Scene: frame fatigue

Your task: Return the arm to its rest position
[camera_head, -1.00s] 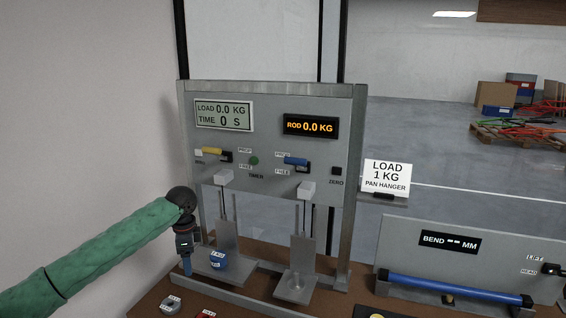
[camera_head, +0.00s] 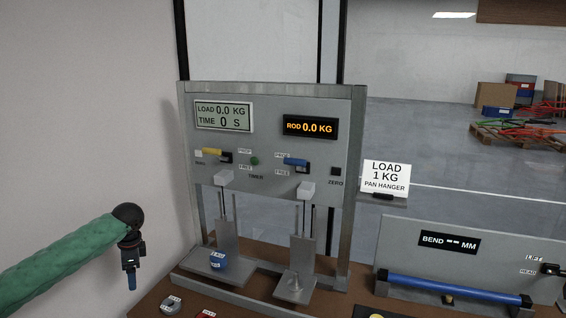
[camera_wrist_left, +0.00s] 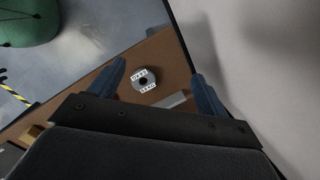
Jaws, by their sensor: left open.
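My left arm comes in from the left in a green sleeve. Its gripper (camera_head: 131,280) points down, left of the test stand and apart from it. In the left wrist view the two blue fingers of the gripper (camera_wrist_left: 163,88) are spread with nothing between them touching. A grey weight (camera_wrist_left: 144,78) lies on the bench below, seen through the gap; a grey weight also shows at the front of the bench (camera_head: 171,304) in the head view. A blue weight (camera_head: 218,261) sits on the left pan. My right gripper is not in view.
The test stand (camera_head: 355,180) has two displays, a yellow lever (camera_head: 211,151) and a blue lever (camera_head: 295,161). A sign (camera_head: 386,177) stands to its right. A bend fixture with a blue rod (camera_head: 455,288) is at the right. Wall close on the left.

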